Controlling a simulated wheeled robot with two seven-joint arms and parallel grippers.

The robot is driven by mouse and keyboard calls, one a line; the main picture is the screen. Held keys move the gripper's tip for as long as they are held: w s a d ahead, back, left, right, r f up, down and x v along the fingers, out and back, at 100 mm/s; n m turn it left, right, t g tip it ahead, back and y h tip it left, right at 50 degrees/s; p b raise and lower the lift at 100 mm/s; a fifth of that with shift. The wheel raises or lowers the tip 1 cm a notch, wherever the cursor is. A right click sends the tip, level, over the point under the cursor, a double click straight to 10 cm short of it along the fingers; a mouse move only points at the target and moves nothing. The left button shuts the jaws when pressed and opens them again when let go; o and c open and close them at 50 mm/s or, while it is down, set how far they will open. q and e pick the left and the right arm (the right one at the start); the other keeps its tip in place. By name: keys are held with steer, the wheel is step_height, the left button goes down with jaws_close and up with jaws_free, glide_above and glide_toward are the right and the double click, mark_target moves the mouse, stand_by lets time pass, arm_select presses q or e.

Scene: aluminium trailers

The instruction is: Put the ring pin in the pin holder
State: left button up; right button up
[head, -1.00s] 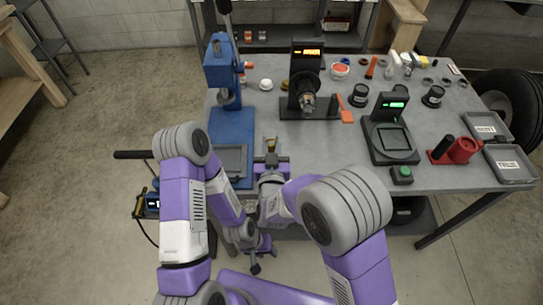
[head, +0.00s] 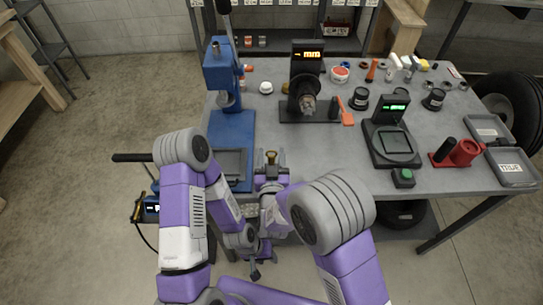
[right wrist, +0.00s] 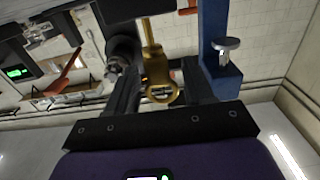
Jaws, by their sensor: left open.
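The ring pin is a gold pin with a ring at one end. It shows in the right wrist view (right wrist: 161,93) and in the head view (head: 271,157). My right gripper (head: 271,168) is at the table's front edge, its fingers on either side of the ring. It appears shut on the ring, with the pin's shaft pointing away from the palm. My left gripper (head: 254,264) hangs low in front of the table, open and empty. No part is clearly marked as the pin holder; a black device with a chuck (head: 307,104) and lit display stands mid-table.
A blue press (head: 230,130) stands at left. Black jars and small parts lie farther back. Mid-front tabletop is mostly clear.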

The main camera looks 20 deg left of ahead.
steer(key=shift+s+r+p, duration=0.2)
steer(key=shift+p, duration=0.1)
steer(key=v, duration=1.1)
steer(key=shift+s, duration=0.3)
steer(key=shift+d, duration=0.1)
